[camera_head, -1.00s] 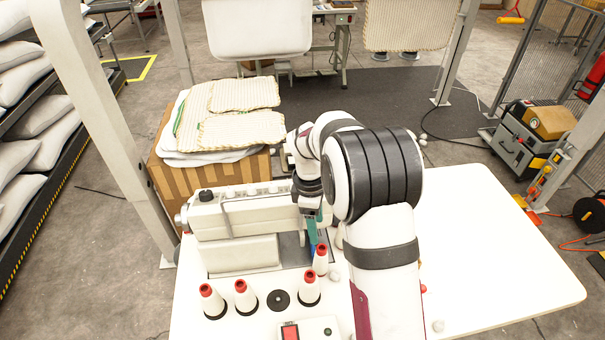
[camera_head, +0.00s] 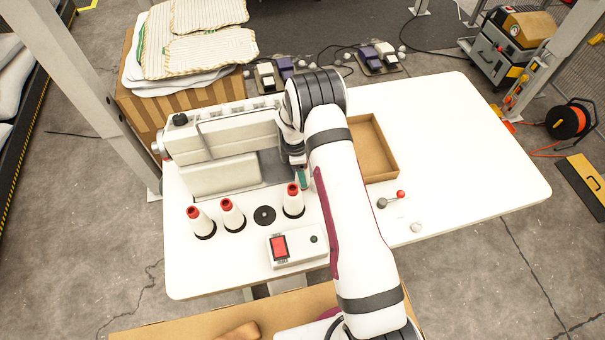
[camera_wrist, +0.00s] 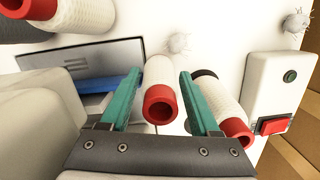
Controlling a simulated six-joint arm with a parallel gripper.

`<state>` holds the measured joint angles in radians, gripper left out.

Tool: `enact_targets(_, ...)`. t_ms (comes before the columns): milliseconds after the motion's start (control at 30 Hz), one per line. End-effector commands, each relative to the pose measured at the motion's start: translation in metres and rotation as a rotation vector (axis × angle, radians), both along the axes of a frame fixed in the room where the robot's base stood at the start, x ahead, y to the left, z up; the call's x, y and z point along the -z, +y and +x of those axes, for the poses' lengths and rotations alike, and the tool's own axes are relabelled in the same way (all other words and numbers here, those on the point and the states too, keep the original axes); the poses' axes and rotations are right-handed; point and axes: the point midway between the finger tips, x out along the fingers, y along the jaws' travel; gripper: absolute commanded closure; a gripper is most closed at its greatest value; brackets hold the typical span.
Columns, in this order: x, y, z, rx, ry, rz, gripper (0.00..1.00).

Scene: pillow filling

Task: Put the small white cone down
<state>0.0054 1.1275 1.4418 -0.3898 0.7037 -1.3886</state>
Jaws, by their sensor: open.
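A white cone (camera_wrist: 161,75) with a red top is between the two teal fingers of my gripper (camera_wrist: 160,72) in the wrist view. The fingers are open, with a narrow gap on each side of it. Its base is hidden, so I cannot tell whether it touches the table. A second white cone (camera_wrist: 222,98) stands just right of the right finger, near a black base. In the head view my gripper (camera_head: 303,178) is low beside the sewing machine, partly behind my arm. Right behind a front cone (camera_head: 292,203), the cone between the fingers does not show clearly.
Two more red-topped cones (camera_head: 201,222) (camera_head: 232,214) stand at left, beside an empty black disc (camera_head: 264,215). A control box (camera_head: 297,247) with a red screen or button is in front. The sewing machine (camera_head: 220,150) stands behind.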

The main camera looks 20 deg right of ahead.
Motion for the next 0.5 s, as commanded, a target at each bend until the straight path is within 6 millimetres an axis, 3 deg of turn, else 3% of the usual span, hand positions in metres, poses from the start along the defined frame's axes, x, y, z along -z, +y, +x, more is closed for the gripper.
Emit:
enact_targets(133,-0.0006,0.0,0.0002,0.0,-0.001,0.0,0.39)
enact_targets(400,-0.001,0.0002,0.0002,0.0,-0.001,0.0,0.88)
enact_targets(500,-0.0011,0.0002,0.0002,0.0,-0.001,0.0,1.0)
